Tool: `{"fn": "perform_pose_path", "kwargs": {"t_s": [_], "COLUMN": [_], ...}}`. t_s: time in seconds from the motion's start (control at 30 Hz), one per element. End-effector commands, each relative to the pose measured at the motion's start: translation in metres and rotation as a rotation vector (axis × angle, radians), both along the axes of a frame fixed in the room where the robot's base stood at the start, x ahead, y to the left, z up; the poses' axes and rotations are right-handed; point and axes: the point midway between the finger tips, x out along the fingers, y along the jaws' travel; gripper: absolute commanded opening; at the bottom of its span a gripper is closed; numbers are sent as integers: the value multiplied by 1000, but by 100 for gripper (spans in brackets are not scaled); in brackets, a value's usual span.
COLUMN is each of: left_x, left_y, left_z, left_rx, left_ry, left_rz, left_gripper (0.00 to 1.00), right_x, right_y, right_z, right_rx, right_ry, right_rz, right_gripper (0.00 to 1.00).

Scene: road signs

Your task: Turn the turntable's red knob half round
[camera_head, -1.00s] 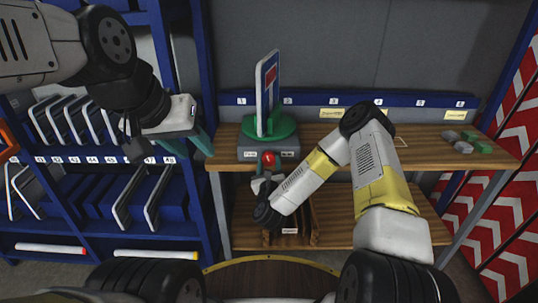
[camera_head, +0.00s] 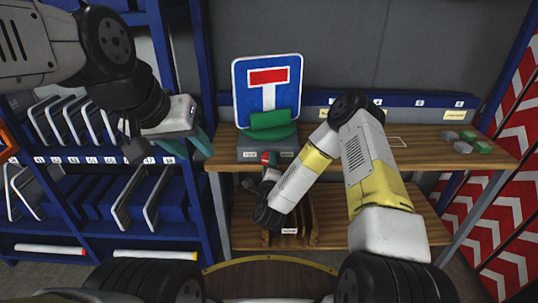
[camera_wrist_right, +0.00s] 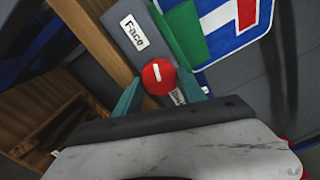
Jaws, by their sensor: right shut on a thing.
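The red knob (camera_wrist_right: 158,77) shows in the right wrist view between the two green fingers of my right gripper (camera_wrist_right: 160,90), with a white mark on its face. In the head view the knob (camera_head: 265,157) is small and partly hidden by my right gripper (camera_head: 270,168), which is shut on it. The grey turntable base (camera_head: 258,150) stands at the shelf's front edge with a green holder (camera_head: 270,124) on top. A blue sign (camera_head: 240,95) with a white T and red bar stands upright in it, facing me. My left gripper (camera_head: 200,138) hangs at the left; its opening is unclear.
A wooden shelf (camera_head: 350,150) with a blue numbered rail extends right of the turntable, with grey and green blocks (camera_head: 466,140) at its far end. A blue rack (camera_head: 80,205) with sign plates stands at the left. Wooden slots (camera_head: 310,222) are on the lower shelf.

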Motion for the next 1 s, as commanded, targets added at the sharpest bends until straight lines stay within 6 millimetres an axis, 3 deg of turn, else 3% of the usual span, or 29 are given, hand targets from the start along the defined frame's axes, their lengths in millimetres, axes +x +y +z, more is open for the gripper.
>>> {"fn": "perform_pose_path", "kwargs": {"t_s": [1.0], "left_x": [0], "left_y": [0], "left_z": [0], "left_rx": [0], "left_ry": [0], "left_rz": [0], "left_gripper": [40], "right_x": [-1], "right_y": [2], "right_z": [2], "right_rx": [-965], "right_ry": [0], "right_rz": [4], "right_gripper": [7]}}
